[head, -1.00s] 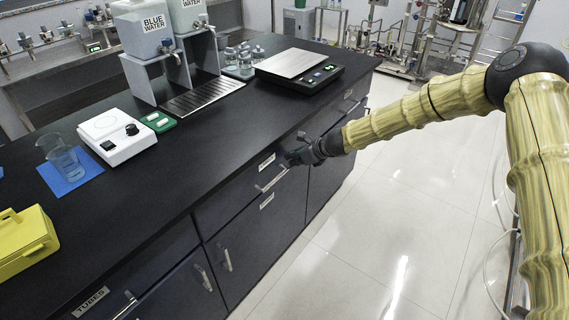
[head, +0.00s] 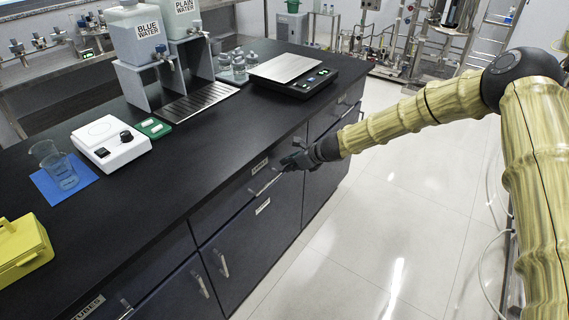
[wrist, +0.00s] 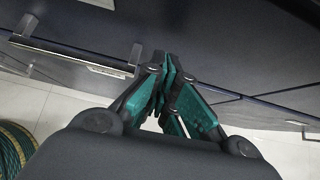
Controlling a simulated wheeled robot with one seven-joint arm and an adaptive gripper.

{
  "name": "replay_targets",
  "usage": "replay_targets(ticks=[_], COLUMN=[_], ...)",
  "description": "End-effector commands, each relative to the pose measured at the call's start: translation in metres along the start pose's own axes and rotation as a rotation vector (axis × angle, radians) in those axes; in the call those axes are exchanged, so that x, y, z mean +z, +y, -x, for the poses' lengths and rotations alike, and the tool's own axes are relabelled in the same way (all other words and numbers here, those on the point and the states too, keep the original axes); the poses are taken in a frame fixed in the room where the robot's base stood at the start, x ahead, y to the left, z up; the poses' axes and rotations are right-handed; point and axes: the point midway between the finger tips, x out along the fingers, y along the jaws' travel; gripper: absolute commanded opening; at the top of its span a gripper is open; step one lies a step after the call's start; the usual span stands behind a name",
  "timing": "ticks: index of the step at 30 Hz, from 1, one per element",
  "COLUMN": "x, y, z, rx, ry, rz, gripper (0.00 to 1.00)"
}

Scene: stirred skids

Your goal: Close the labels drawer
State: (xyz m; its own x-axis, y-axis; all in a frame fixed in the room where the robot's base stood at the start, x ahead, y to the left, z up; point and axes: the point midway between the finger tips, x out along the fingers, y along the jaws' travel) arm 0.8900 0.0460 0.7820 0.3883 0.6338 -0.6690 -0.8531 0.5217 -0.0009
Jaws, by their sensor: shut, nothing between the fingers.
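The drawer (head: 238,196) beneath the counter's front edge carries a small white label (head: 260,166) whose text is too small to read surely. Its bar handle (head: 268,184) also shows in the wrist view (wrist: 70,54). The drawer front looks close to flush with the cabinet; any small gap is hard to judge. My gripper (head: 288,164) is at the right end of this handle, in front of the drawer front. In the wrist view its teal-padded fingers (wrist: 166,70) are shut together and empty, just beside the handle's end. I cannot tell if they touch the front.
The black counter (head: 200,160) holds a balance (head: 312,84), a white hotplate (head: 110,145), beakers (head: 60,172), a yellow case (head: 22,250) and water dispensers (head: 140,40). Another labelled drawer (head: 92,306) is at lower left.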

Motion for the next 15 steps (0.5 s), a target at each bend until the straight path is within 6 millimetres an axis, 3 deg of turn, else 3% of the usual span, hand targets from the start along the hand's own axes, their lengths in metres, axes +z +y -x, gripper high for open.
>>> replay_targets(ticks=[3,15], x=[-0.011,-0.007], y=[-0.004,0.001], z=[0.018,0.075], rx=[-0.002,0.006], ry=[-0.001,0.001], rz=[-0.003,0.005], gripper=[0.00,0.00])
